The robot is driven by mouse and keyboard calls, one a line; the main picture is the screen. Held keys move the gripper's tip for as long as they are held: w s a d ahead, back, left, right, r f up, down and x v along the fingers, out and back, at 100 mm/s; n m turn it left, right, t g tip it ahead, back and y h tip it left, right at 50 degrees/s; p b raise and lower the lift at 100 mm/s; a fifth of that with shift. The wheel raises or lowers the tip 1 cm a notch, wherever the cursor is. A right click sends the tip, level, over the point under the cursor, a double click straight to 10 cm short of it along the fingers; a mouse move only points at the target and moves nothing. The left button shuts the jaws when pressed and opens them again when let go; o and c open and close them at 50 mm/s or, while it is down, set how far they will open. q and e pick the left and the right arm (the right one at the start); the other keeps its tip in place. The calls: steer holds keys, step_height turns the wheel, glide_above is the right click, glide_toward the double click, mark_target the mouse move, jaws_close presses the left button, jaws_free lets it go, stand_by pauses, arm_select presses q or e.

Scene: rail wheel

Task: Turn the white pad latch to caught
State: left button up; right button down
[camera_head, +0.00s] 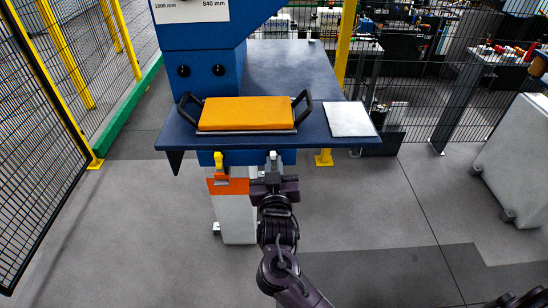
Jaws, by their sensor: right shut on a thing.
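The white latch (273,156) stands upright just below the front edge of the blue table, right of the middle of the column front. My right gripper (272,178) reaches up to it from below and is shut on its lower part. The gripper body hides that part and the latch's mounting. A yellow latch (218,160) sits to its left above an orange plate (228,181). My left gripper is not in view.
The blue table (315,140) carries an orange pad (247,113) between two black handles and a white square pad (349,119). A blue machine column (205,70) rises behind. Mesh fences stand left and behind. A white cabinet (520,155) is at right. The grey floor between is clear.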

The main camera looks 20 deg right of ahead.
steer(key=shift+r+n+p, duration=0.1)
steer(key=shift+n+p, duration=1.2)
steer(key=shift+p, duration=0.2)
steer(key=shift+n, duration=0.3)
steer(key=shift+p, duration=0.35)
